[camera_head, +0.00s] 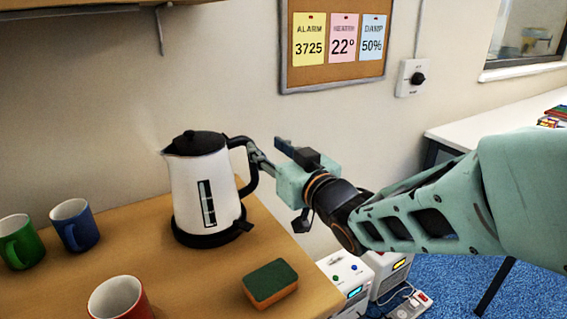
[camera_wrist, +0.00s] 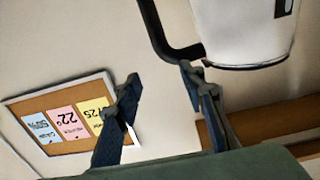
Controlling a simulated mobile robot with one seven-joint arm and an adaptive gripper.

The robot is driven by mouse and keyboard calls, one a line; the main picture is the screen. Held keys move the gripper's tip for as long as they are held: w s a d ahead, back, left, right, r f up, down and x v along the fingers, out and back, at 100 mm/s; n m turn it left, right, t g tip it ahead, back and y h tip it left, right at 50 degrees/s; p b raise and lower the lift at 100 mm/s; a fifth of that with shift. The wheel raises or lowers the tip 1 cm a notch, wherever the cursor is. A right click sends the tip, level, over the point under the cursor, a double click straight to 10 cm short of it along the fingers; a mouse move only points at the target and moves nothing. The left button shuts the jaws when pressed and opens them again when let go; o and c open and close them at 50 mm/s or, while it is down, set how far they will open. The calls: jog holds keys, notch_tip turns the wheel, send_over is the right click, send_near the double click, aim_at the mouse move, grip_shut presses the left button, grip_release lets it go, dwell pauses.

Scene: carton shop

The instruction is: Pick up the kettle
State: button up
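In the wrist view, the kettle's white body (camera_wrist: 245,30) and black handle (camera_wrist: 160,35) fill the upper part. There, my gripper's (camera_wrist: 160,82) right finger overlaps the handle's lower end. I cannot tell whether the fingers touch the handle.
A green mug (camera_head: 20,243), a blue mug (camera_head: 75,226) and a red mug (camera_head: 118,300) stand left and in front of the kettle. A sponge (camera_head: 270,283) lies near the table's right edge. The wall with a notice board (camera_head: 335,85) is behind; a shelf hangs above.

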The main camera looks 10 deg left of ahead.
jog(key=f, duration=0.1)
jog(key=b, duration=0.2)
send_near(255, 168)
jog(key=x, duration=0.4)
jog(key=shift+w+f, duration=0.2)
jog(key=shift+f, duration=0.15)
jog(key=shift+x, duration=3.4)
jog(key=shift+r, duration=0.1)
jog(key=shift+c, duration=0.4)
grip_shut()
jog(key=shift+a+r+y, duration=0.1)
jog(key=shift+r+y, duration=0.15)
jog(key=shift+y, duration=0.05)
